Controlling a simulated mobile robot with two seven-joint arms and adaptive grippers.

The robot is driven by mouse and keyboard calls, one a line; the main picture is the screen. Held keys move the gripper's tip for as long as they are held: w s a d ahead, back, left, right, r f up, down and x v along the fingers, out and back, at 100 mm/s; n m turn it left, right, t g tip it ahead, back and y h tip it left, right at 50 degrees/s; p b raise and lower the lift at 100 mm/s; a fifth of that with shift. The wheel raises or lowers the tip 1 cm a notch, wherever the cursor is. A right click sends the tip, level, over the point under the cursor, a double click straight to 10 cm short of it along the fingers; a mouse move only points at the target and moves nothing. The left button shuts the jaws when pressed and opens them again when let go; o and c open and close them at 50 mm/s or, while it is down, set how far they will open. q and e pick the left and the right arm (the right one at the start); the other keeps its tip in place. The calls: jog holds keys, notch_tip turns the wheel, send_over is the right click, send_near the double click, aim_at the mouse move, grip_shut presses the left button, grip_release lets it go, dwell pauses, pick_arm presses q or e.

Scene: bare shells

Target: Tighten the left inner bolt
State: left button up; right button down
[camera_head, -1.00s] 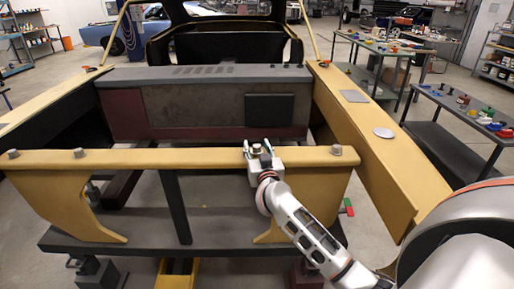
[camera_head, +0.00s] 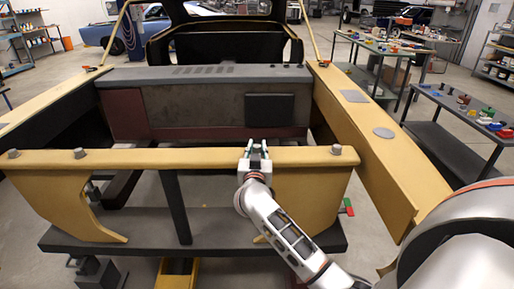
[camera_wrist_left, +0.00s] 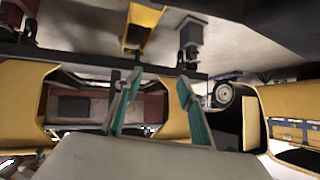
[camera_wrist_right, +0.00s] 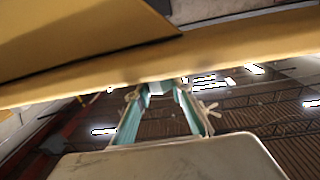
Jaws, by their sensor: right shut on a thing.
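A row of grey bolts sits along the top of the yellow front beam (camera_head: 200,157). The far left bolt (camera_head: 14,154) and the left inner bolt (camera_head: 79,153) are clear of any gripper. My right gripper (camera_head: 256,150) is shut on the right inner bolt (camera_head: 256,146), just right of the beam's middle. In the right wrist view its teal fingers (camera_wrist_right: 162,88) reach up to the beam and mostly hide the bolt. The far right bolt (camera_head: 336,150) stands free. My left gripper shows only in its wrist view (camera_wrist_left: 157,78), open and empty.
Yellow side rails (camera_head: 380,150) run back on both sides of the open bay. A dark lower crossbar (camera_head: 120,240) lies below the front beam. Workbenches with small parts (camera_head: 470,110) stand at the right. The space above the beam's left half is clear.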

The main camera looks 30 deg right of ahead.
jog(key=m+g+h, duration=0.3)
jog(key=g+h, duration=0.1)
jog(key=shift+w+a+m, duration=0.1)
jog(key=shift+m, duration=0.3)
jog(key=shift+m+g+h, duration=0.6)
jog(key=shift+g, duration=0.3)
jog(key=shift+r+g, duration=0.15)
jog(key=shift+g, duration=0.15)
jog(key=c, duration=1.7)
grip_release()
jog(key=shift+t, duration=0.4)
